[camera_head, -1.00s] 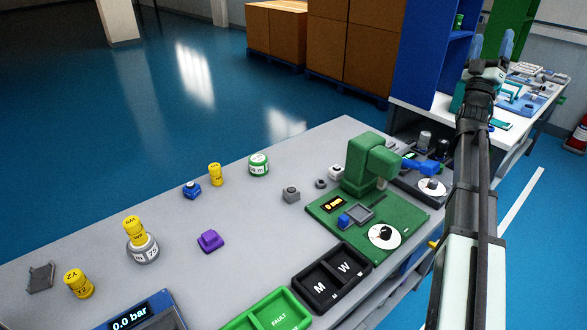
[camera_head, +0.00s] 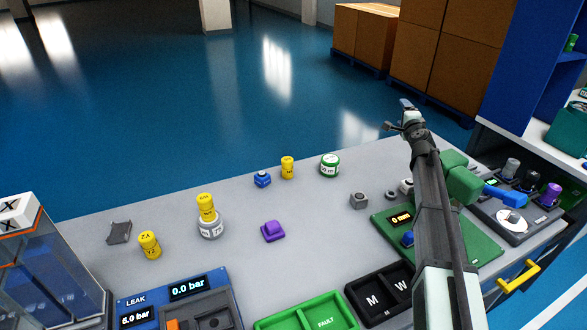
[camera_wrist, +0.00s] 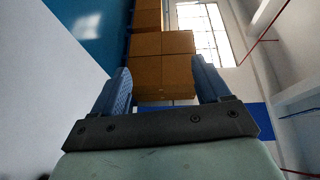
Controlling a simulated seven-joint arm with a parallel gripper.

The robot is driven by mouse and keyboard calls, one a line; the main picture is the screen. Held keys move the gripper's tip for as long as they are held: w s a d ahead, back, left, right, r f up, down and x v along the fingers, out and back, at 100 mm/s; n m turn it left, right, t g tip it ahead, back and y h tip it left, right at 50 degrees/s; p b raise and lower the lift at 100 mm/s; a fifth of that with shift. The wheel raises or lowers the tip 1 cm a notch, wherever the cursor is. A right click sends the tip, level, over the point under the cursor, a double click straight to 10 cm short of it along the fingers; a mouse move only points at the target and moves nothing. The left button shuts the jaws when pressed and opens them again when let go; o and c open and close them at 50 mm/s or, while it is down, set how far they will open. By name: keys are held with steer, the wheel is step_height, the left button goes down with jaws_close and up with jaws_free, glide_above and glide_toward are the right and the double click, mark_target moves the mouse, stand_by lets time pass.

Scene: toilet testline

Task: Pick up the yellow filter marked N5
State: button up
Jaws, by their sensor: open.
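Three yellow filters stand on the grey table in the head view. One yellow filter (camera_head: 288,167) stands upright near the back edge, its marking too small to read. A third yellow filter (camera_head: 149,245) stands at the left, with a marking that looks like Y2. I cannot tell for certain which one is marked N5. My gripper (camera_head: 402,114) is raised beyond the table's back edge, right of all three. In the wrist view my gripper (camera_wrist: 162,85) is open and empty.
A green machine (camera_head: 462,180) is beside my arm.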

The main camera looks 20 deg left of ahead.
steer(key=s+a+f+m+g+y, duration=0.2)
steer(key=s+a+f+g+y, duration=0.15)
steer(key=a, duration=0.65)
steer(key=s+a+f+m+g+y, duration=0.25)
steer(key=a+f+y, duration=0.2)
steer(key=a, duration=0.55)
steer(key=m+g+y, duration=0.3)
steer(key=g+y, duration=0.1)
steer(key=g, duration=0.3)
glide_above(292, 164)
steer(key=f, duration=0.4)
steer(key=shift+w+a+n, duration=0.2)
steer(key=shift+a+n, duration=0.05)
steer(key=shift+a, duration=0.1)
steer(key=shift+f, duration=1.35)
step_height(292, 164, down, 4)
steer(key=shift+r, duration=0.25)
steer(key=shift+x, duration=1.15)
steer(key=shift+a+f, duration=0.15)
steer(key=shift+a, duration=0.2)
steer(key=c, duration=1.1)
